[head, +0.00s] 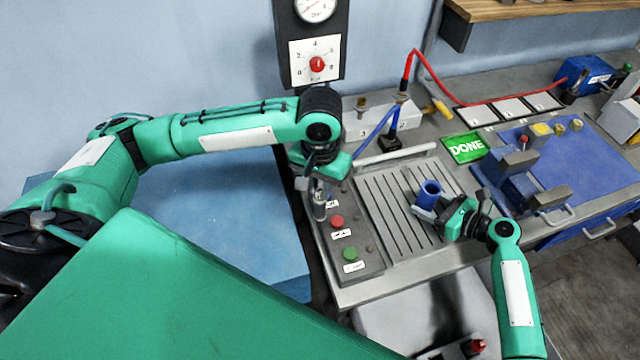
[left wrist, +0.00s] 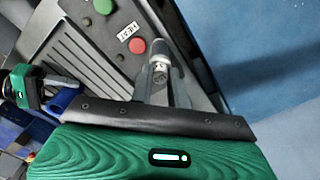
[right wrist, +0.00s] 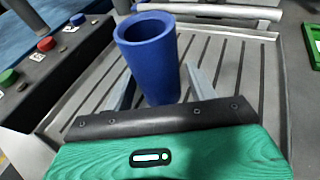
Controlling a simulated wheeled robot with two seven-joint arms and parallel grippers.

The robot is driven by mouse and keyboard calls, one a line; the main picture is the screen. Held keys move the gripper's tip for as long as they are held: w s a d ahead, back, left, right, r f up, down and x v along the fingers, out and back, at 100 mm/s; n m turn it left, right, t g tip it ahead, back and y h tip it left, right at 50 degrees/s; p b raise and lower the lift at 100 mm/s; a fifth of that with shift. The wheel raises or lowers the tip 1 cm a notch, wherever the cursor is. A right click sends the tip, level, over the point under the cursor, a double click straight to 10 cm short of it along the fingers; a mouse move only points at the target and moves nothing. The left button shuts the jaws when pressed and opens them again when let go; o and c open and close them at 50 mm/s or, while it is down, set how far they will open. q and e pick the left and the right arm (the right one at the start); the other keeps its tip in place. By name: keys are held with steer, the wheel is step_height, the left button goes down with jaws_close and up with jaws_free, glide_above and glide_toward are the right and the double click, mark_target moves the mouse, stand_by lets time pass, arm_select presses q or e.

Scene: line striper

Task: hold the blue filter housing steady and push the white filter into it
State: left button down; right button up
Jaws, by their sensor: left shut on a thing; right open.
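The blue filter housing (head: 430,189) is an open-topped cylinder standing upright on the grooved grey drain plate. It also shows in the right wrist view (right wrist: 150,60). My right gripper (head: 432,213) is open at the housing, with one finger on each side of it in the right wrist view; contact cannot be told. My left gripper (head: 318,200) points down over the button panel, left of the housing.
The button panel (head: 340,262), with red and green buttons, lies under my left gripper. Behind the plate is a pale rail (head: 395,156). The plate's left half is clear.

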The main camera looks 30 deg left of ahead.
arm_select(q)
steer(key=shift+s, duration=0.1)
arm_select(e)
steer(key=shift+s+r, duration=0.1)
steer(key=c, duration=0.6)
arm_select(q)
steer(key=w+d+r, duration=0.6)
steer(key=w+d, duration=0.3)
steer(key=d, duration=0.2)
steer(key=w+d+r, duration=0.5)
steer(key=w+d, duration=0.3)
steer(key=d, duration=0.2)
arm_select(e)
steer(key=shift+d, duration=0.1)
arm_select(q)
steer(key=shift+w+d+f, duration=0.15)
steer(key=shift+f, duration=2.55)
